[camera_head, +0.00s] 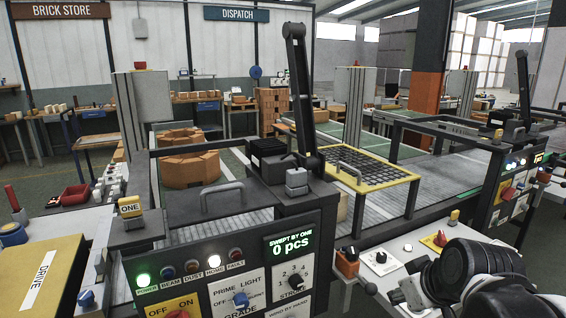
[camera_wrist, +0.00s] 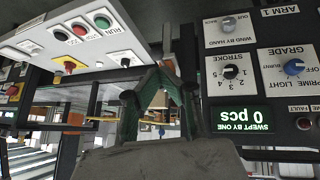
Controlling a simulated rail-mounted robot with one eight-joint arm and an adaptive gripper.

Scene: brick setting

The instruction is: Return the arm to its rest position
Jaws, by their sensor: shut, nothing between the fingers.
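My gripper (camera_wrist: 163,72) shows in the wrist view, its dark green fingers drawn together at the tips with nothing between them. The wrist view is upside down. My arm (camera_head: 472,270) shows in the head view as dark rounded links at the lower right, folded low beside the small side panel; the fingers cannot be made out there. The control panel (camera_head: 215,300) with its lamps, "PRIME LIGHT" and "STROKE" knobs stands left of my arm. It also shows at the right of the wrist view (camera_wrist: 290,95), apart from the fingers.
A white button box (camera_wrist: 85,45) is at the upper left of the wrist view. A side panel (camera_head: 385,262) with knobs lies close to my arm. A yellow-framed grid (camera_head: 372,183) and a tall black lever (camera_head: 300,90) stand beyond. A yellow "DRIVE" cover (camera_head: 35,280) is at left.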

